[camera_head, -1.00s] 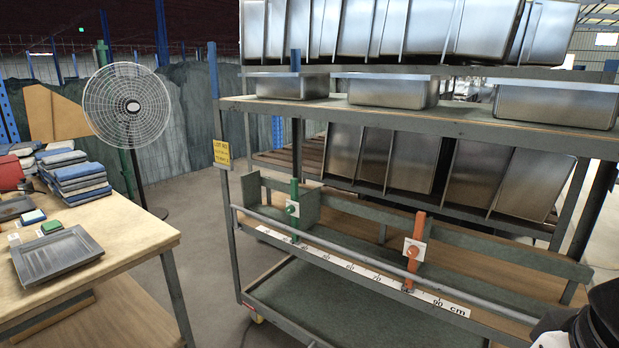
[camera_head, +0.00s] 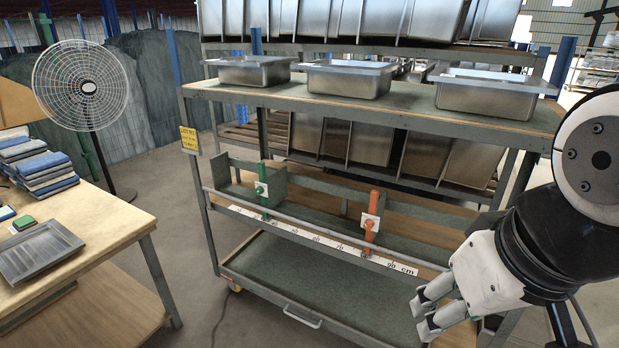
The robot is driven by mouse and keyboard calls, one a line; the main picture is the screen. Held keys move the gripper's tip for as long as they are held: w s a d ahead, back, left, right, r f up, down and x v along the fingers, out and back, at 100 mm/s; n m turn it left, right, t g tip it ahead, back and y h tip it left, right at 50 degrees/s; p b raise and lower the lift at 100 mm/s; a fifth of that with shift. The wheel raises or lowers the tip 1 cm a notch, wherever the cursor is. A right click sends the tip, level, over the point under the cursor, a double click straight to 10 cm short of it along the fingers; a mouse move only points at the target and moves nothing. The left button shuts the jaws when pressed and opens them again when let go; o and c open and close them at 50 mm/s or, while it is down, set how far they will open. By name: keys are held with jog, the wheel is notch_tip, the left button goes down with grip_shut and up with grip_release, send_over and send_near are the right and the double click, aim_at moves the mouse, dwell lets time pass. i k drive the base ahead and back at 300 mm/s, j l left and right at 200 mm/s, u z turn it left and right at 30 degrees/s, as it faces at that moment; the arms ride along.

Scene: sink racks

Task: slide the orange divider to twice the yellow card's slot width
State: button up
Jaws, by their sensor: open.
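The orange divider (camera_head: 371,222) stands upright on the cart's middle shelf, with a white plate and orange knob on its front. A green divider (camera_head: 263,190) stands to its left. A white ruler strip marked in cm (camera_head: 323,242) runs along the shelf front below both. The yellow card (camera_head: 189,138) hangs on the cart's left post; its text is too small to read. My gripper (camera_head: 418,316) is at the lower right, open and empty, in front of the cart and apart from the orange divider, pointing left.
A grey rail (camera_head: 300,224) runs along the shelf front. Steel basins (camera_head: 350,80) stand on the cart's top. A wooden table (camera_head: 100,218) with folded cloths (camera_head: 40,165) and a grey tray (camera_head: 47,250) is at left, near a fan (camera_head: 81,86). Floor between table and cart is clear.

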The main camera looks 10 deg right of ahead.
aim_at(378, 213)
jog(key=i+u, duration=0.4)
jog(key=i+l+u, duration=0.2)
jog(key=i+u, duration=0.2)
jog(key=i, duration=0.2)
